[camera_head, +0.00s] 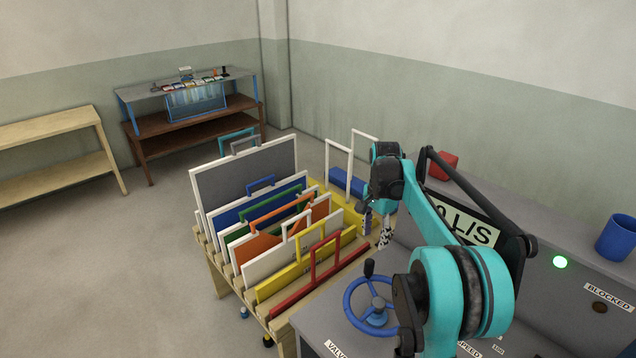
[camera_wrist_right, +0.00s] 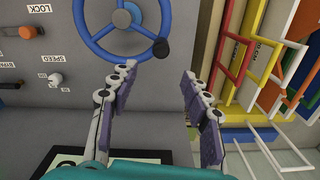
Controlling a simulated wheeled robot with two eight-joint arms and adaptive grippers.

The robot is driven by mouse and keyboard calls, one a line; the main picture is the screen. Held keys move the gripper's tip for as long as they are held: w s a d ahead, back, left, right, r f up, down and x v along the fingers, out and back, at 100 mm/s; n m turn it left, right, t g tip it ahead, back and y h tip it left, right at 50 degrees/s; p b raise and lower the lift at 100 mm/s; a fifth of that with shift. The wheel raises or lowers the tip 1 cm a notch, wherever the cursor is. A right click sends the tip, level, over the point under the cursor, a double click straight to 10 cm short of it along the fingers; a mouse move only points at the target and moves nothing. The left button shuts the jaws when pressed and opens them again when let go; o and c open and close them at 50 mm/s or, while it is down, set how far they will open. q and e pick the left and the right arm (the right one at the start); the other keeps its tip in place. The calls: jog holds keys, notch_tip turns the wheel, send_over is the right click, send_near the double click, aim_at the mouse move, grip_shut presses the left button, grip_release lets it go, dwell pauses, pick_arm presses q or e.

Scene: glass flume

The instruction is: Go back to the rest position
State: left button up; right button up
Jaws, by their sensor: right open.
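My right gripper (camera_head: 376,228) hangs from the teal right arm, between the rack of coloured frames and the grey control console. In the right wrist view the gripper (camera_wrist_right: 158,72) has its two fingers wide apart, with nothing between them. The blue handwheel (camera_head: 373,306) with its dark knob is on the console. In the wrist view the handwheel (camera_wrist_right: 118,22) lies beyond the fingertips, and I see no contact. My left gripper is in neither view.
The wooden rack (camera_head: 214,263) holds several upright coloured frames left of the arm. On the console's upper ledge are a red block (camera_head: 443,165) and a blue cup (camera_head: 616,237). A green lamp (camera_head: 560,262) glows. Open floor (camera_head: 110,270) lies left.

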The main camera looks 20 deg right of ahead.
jog(key=s+a+n+t+b, duration=0.35)
jog(key=s+a+n, duration=0.35)
jog(key=s+a, duration=0.4)
jog(key=s+a+f+n+t+b, duration=0.3)
jog(key=s+a+f+n, duration=0.5)
jog(key=s, duration=0.5)
notch_tip(320, 180, down, 2)
jog(key=shift+a+f+n+t+b, duration=0.1)
jog(key=shift+a+n+t+b, duration=0.35)
jog(key=shift+a, duration=0.45)
